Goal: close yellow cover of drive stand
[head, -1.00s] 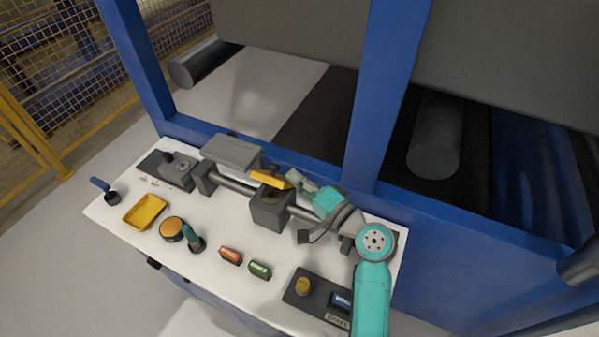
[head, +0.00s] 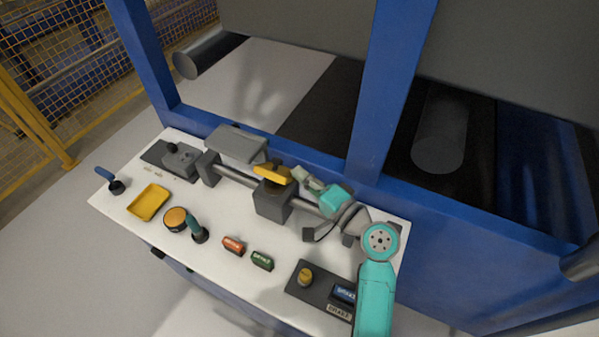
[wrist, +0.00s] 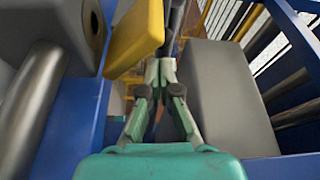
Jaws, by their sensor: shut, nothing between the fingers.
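The drive stand is a dark grey block (head: 272,202) on the white bench, with a grey shaft running through it. Its yellow cover (head: 272,174) sits over the top of the block, tilted, with a dark gap beneath it. I cannot tell how far it stands open. My gripper (head: 299,174) is just right of the cover, behind the block. In the wrist view my gripper (wrist: 159,72) has its fingertips together and holds nothing. The cover (wrist: 136,42) is close on its left there; whether they touch is unclear.
A grey box-like housing (head: 235,146) stands left of the stand. A blue frame post (head: 393,90) rises behind my arm. A yellow tray (head: 149,203), an orange block (head: 233,246), a green block (head: 262,260) and a dark panel (head: 313,283) lie on the bench.

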